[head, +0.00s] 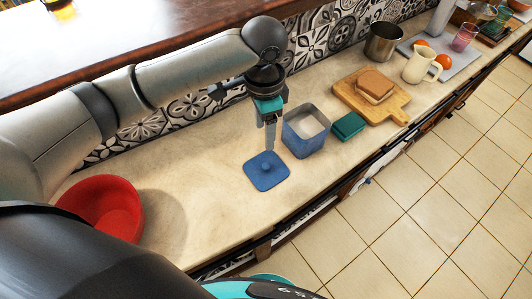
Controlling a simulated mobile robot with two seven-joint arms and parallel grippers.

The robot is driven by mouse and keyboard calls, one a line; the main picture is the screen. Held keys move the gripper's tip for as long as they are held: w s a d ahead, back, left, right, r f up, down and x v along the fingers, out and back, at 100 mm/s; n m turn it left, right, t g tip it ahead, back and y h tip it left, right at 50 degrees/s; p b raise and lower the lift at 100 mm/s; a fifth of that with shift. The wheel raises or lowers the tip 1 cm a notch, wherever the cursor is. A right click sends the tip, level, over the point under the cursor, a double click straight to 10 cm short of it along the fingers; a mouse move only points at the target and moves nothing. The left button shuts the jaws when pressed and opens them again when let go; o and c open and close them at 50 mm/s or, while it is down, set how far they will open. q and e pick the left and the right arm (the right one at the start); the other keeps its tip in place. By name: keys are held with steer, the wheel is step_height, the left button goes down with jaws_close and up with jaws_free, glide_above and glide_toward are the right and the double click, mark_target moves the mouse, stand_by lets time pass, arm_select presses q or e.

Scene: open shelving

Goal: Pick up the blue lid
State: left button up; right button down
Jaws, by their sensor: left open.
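The blue lid (266,178) is a flat square with a small round knob in its middle. It lies flat on the light counter. My left gripper (269,142) points down just above the lid's far side, close to the knob. Its jaws are open and nothing shows between them; whether a fingertip touches the lid is unclear. A blue-grey square container (305,137) stands open just right of the gripper, with pale contents. My right gripper is not in view.
A red bowl (104,205) is at the left. A teal box (348,126) and a wooden board (374,96) with bread (374,86) lie right of the container. Farther off are a metal pot (383,43) and a cream pitcher (422,64). The counter (200,222) is clear between bowl and lid.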

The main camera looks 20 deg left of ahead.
arm_select(q)
glide_above(265, 166)
step_height(265, 166, down, 5)
steer(key=f+b, duration=0.1)
steer(key=f, duration=0.3)
steer(key=shift+s, duration=0.2)
steer(key=shift+d+f, duration=0.1)
steer(key=shift+f, duration=0.35)
steer(key=shift+w+f+b, duration=0.15)
steer(key=shift+f+b, duration=0.2)
steer(key=shift+f, duration=0.85)
steer(key=shift+w+f+b, duration=0.15)
steer(key=shift+f+b, duration=0.2)
steer(key=shift+f, duration=0.8)
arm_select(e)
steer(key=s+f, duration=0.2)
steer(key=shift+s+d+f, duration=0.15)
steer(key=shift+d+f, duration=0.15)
arm_select(q)
steer(key=shift+c, duration=0.2)
jaws_close()
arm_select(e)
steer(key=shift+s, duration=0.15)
